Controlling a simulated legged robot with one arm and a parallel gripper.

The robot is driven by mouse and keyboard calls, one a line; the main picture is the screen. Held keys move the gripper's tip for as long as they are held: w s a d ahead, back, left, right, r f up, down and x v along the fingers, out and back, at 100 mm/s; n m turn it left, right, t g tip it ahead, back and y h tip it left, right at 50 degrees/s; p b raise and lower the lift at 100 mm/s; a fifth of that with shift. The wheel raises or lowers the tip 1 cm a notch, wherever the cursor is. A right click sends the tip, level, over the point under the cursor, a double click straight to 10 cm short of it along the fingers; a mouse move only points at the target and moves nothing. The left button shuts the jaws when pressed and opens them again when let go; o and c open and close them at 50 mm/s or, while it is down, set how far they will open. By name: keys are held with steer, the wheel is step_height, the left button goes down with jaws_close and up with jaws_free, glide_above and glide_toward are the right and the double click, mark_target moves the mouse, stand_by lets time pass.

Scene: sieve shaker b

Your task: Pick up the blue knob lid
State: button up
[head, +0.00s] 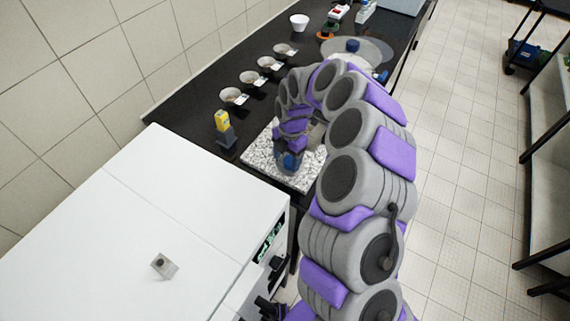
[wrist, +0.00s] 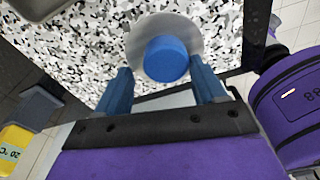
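In the wrist view, a round grey lid with a blue knob (wrist: 166,58) is over the speckled slab (wrist: 70,45). My gripper (wrist: 160,68) is open, with one blue finger on each side of the near part of the knob. I cannot tell whether the fingers touch it. In the head view my gripper (head: 290,160) is low over the speckled slab (head: 262,160), and my arm hides part of the slab. Another blue knob (head: 352,46) sits on a wide grey disc farther back on the dark counter.
Several small bowls (head: 233,96) stand in a row left of my arm. A yellow-topped device (head: 222,122) stands left of the slab. A white bowl (head: 299,21) is at the back. A white cabinet (head: 130,220) fills the front left. Shelving (head: 545,150) is at right.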

steer(key=shift+d+r, duration=0.1)
steer(key=shift+d, duration=1.15)
steer(key=shift+c, duration=1.4)
steer(key=shift+d, duration=0.5)
steer(key=c, duration=0.3)
steer(key=shift+a, duration=0.25)
steer(key=shift+c, duration=0.8)
steer(key=a, duration=0.2)
steer(key=shift+s+a, duration=0.1)
steer(key=shift+a, duration=0.2)
steer(key=shift+c, duration=0.7)
steer(key=shift+d, duration=0.3)
steer(key=r, duration=0.1)
steer(key=d+r, duration=0.1)
steer(key=r+p, duration=0.1)
steer(key=shift+d+r, duration=0.3)
steer(key=shift+d, duration=0.1)
steer(key=shift+s+a, duration=0.15)
steer(key=shift+s, duration=0.45)
steer(key=s+d+r+p, duration=0.1)
steer(key=s+d, duration=0.6)
steer(key=s, duration=0.5)
steer(key=shift+s+d+r, duration=0.15)
steer(key=shift+s+d, duration=0.1)
steer(key=shift+d, duration=0.05)
